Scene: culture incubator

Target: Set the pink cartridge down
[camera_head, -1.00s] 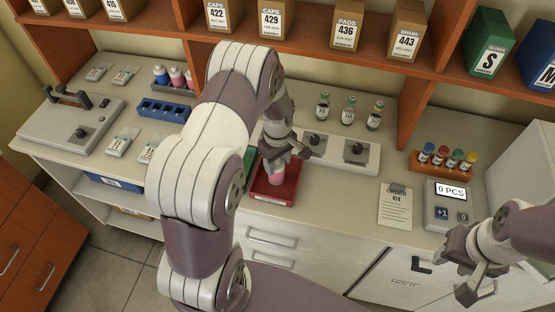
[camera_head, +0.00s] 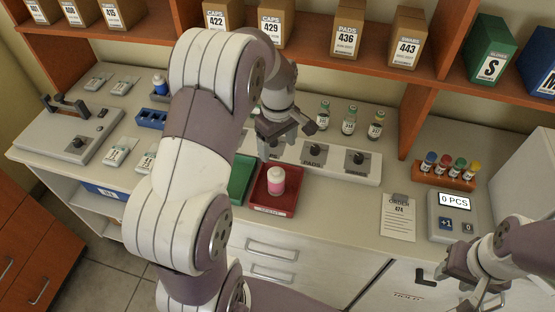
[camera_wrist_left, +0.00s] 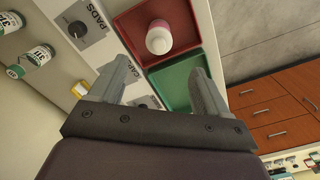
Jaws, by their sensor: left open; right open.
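The pink cartridge (camera_head: 276,181), a small bottle with a white top and pink body, stands upright in the red tray (camera_head: 262,205). It also shows in the left wrist view (camera_wrist_left: 159,38), in the red tray beside the green tray (camera_wrist_left: 176,88). My left gripper (camera_head: 277,152) is open and empty, above and behind the cartridge and apart from it. In the left wrist view its two fingers (camera_wrist_left: 165,85) are spread with nothing between them. My right gripper (camera_head: 468,297) is open and empty at the lower right, in front of the counter.
A dispenser panel with knobs (camera_head: 335,158) lies behind the trays, with several vials (camera_head: 349,119) behind it. An order sheet (camera_head: 398,217), a counter device (camera_head: 452,212) and a rack of colored tubes (camera_head: 444,174) are at right. A blue rack (camera_head: 151,117) is at left.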

